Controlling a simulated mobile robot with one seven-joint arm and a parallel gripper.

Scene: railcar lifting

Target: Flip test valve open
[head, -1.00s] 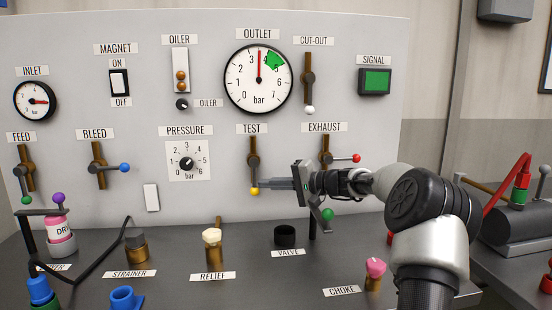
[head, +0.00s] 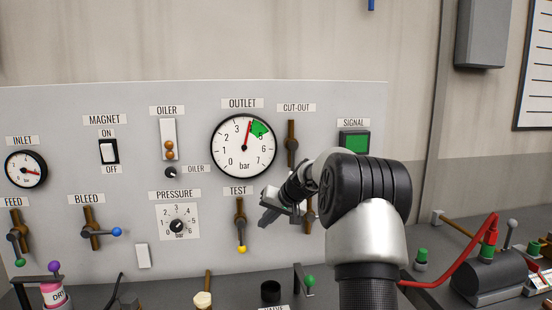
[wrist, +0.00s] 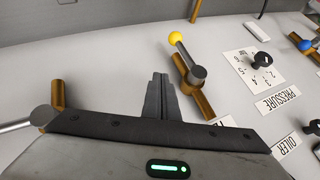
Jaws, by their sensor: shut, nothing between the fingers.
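The test valve (head: 239,220) is below the TEST label on the panel in the head view. Its grey lever hangs down, roughly along the vertical brass pipe, with the yellow knob (head: 242,249) at the lower end. In the wrist view the yellow knob (wrist: 176,38), the lever and its hub (wrist: 197,76) lie right of my fingers, roughly in line with the pipe. My gripper (head: 268,213) is just right of the valve in the head view, apart from the knob. In the wrist view its fingers (wrist: 160,82) are shut and empty.
The outlet gauge (head: 244,146) is above, its needle near the green zone. The exhaust valve (head: 310,215) is mostly hidden behind my arm. The pressure dial (head: 178,224) is left of the test valve. A green-knobbed lever (head: 308,281) stands on the bench below right.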

